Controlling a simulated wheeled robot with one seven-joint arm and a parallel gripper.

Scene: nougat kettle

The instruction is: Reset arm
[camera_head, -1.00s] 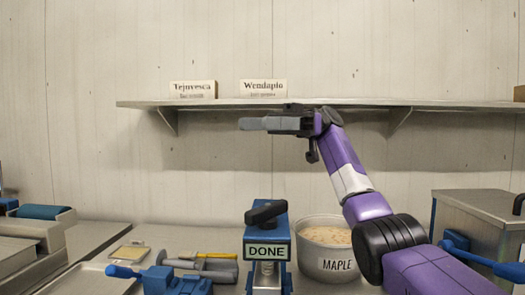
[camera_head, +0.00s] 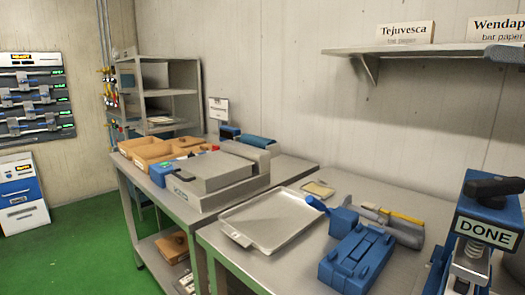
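Only the grey tip of my gripper (camera_head: 505,54) shows, at the right edge in front of the wall shelf (camera_head: 410,49). The rest of the gripper and my arm are out of the picture. I cannot tell whether its fingers are open or shut, and no held thing shows.
A blue device with a DONE sign (camera_head: 485,230) stands at the right. A metal tray (camera_head: 270,218), a blue fixture (camera_head: 362,258) and yellow- and grey-handled tools (camera_head: 392,222) lie on the front table. A grey machine (camera_head: 215,177) and brown boxes (camera_head: 158,150) fill the left table. Green floor (camera_head: 85,235) is clear.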

